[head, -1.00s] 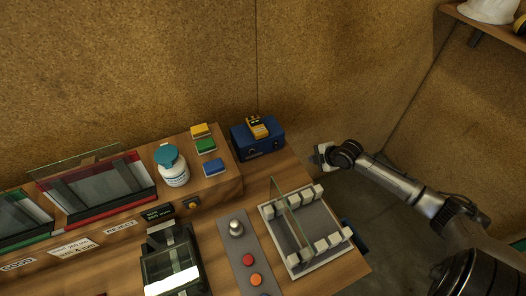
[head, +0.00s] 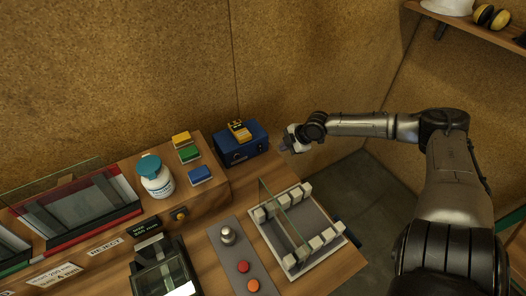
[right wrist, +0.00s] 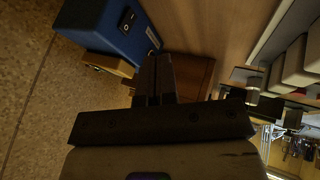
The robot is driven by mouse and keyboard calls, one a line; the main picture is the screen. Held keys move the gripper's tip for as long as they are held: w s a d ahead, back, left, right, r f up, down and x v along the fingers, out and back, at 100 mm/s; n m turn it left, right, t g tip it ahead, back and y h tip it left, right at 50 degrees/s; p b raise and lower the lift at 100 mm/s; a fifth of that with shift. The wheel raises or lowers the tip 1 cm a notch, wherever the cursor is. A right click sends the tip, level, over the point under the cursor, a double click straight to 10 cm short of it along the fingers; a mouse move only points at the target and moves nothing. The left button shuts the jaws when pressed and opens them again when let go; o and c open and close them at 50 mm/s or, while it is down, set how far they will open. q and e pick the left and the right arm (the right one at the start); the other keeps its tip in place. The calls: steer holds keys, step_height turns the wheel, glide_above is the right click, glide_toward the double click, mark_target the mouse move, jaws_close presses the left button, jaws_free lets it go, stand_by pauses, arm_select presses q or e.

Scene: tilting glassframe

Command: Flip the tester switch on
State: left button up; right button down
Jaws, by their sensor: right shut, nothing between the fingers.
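The tester is a blue box (head: 243,150) at the back right end of the wooden bench, with a yellow device (head: 239,131) on top. In the right wrist view the blue box (right wrist: 113,22) shows at the top left, with a black rocker switch (right wrist: 127,20) on its side face. In the head view this switch is hidden. My right gripper (head: 285,147) is just to the right of the box, apart from it. In the right wrist view its dark fingers (right wrist: 157,70) are together and empty, below and right of the switch. My left gripper is not in view.
A white rack (head: 328,247) with a glass pane (head: 284,215) stands in front of the gripper. A grey panel (head: 216,236) with a knob and red and orange buttons lies left of it. A white bottle (head: 157,180) stands on the raised shelf. Free space lies right of the bench.

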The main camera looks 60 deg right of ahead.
mark_target(260, 148)
steer(key=b+x, duration=0.3)
steer(key=x, duration=0.2)
steer(key=b+x, duration=0.3)
steer(key=x, duration=0.2)
steer(key=shift+w+d+f, duration=0.1)
steer(key=shift+w+d, duration=0.05)
steer(key=shift+w, duration=0.25)
steer(key=shift+w+d+f, duration=0.1)
steer(key=shift+w+d, duration=0.25)
steer(key=shift+w, duration=0.3)
steer(key=shift+w+d+f, duration=0.1)
steer(key=shift+w+d, duration=0.25)
steer(key=shift+w, duration=0.3)
steer(key=shift+d, duration=0.1)
